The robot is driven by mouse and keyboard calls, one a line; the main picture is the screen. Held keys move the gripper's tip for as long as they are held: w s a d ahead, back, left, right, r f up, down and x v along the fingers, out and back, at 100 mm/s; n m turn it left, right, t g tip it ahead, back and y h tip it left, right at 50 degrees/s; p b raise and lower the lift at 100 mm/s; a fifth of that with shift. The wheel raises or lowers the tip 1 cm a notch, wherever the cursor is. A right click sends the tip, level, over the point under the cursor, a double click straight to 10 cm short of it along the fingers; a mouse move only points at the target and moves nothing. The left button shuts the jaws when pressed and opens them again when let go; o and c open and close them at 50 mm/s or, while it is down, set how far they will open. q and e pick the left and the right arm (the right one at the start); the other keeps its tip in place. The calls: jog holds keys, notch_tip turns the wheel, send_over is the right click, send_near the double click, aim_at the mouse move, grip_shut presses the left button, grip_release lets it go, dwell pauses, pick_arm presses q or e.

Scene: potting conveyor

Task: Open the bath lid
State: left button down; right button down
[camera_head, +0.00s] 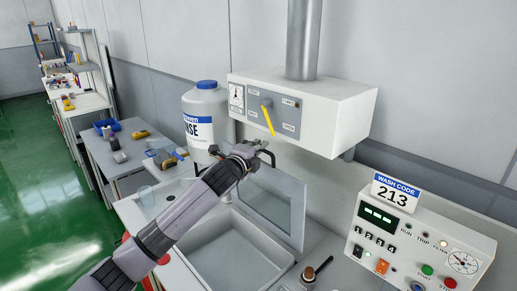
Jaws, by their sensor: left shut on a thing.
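The bath (184,270) is a pale rectangular basin in the white bench, and its inside shows at the lower middle. The bath lid (274,203) is a clear panel in a grey frame, standing raised and steeply tilted at the back of the basin. My left gripper (258,153) is at the lid's top edge, shut on what appears to be the dark lid handle (298,166). My wrist and fingers hide part of the grip. My left arm crosses in front of the basin's left side. My right gripper is not in view.
A white control box (340,100) with a yellow lever (268,120) overhangs the lid. A rinse bottle (204,112) stands behind my wrist.

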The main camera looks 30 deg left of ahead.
pick_arm(q)
jog(key=shift+s+f, duration=0.1)
jog(key=shift+f, duration=0.05)
jog(key=s+a+f+n+t+b, duration=0.1)
jog(key=s+a+t+b, duration=0.1)
jog(key=s+b, duration=0.5)
jog(key=shift+a+f, duration=0.15)
jog(key=shift+a, duration=0.1)
jog(key=shift+y, duration=0.3)
